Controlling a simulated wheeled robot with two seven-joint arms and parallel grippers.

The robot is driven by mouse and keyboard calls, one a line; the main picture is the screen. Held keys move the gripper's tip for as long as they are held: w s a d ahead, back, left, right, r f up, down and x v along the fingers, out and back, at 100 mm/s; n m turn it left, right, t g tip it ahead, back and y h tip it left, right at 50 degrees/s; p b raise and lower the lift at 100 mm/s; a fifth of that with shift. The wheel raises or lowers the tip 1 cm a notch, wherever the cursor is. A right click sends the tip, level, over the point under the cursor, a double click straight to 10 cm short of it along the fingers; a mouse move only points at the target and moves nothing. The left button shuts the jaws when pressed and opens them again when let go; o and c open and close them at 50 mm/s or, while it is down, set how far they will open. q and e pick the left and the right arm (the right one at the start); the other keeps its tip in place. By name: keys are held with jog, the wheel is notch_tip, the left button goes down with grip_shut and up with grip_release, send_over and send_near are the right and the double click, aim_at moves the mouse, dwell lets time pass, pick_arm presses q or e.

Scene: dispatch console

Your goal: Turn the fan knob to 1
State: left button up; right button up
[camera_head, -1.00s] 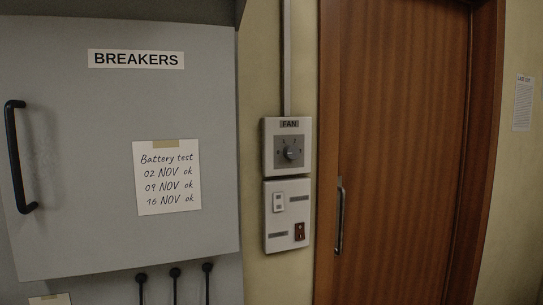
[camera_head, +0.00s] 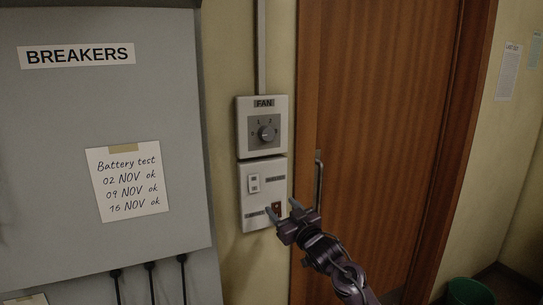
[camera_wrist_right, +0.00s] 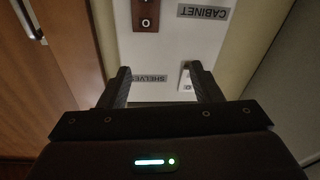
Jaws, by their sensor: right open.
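The fan knob (camera_head: 266,133) is a round dark dial on a grey square in the white FAN panel (camera_head: 245,147) on the wall. Numbers are marked around it, with 1 at its upper left and 2 at its upper right. I cannot tell exactly where its pointer stands. My right gripper (camera_head: 281,208) is open and empty, below the knob, in front of the lower switch panel (camera_head: 249,205). In the right wrist view its two fingers (camera_wrist_right: 157,82) are spread, with the switch panel (camera_wrist_right: 165,45) behind them. My left gripper is in neither view.
The lower panel has a white switch (camera_head: 254,183) and a red-brown rocker switch (camera_head: 277,208) close to my right gripper. The grey BREAKERS cabinet (camera_head: 190,130) stands left. A wooden door (camera_head: 380,120) with a metal handle (camera_head: 319,180) is right. A green bin (camera_head: 470,290) stands lower right.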

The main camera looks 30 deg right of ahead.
aim_at(269, 136)
jog(key=s+a+r+n+t+y+p, duration=0.1)
jog(key=s+r+n+t, duration=0.15)
jog(key=r, duration=1.45)
jog(key=shift+m+t, duration=0.25)
jog(key=shift+m, duration=0.3)
jog(key=p+x, duration=0.3)
jog(key=x, duration=0.3)
jog(key=shift+w+a+r+p, duration=0.15)
jog(key=shift+r+p, duration=0.1)
jog(key=shift+p, duration=0.05)
jog(key=shift+w, duration=0.4)
jog(key=c, duration=1)
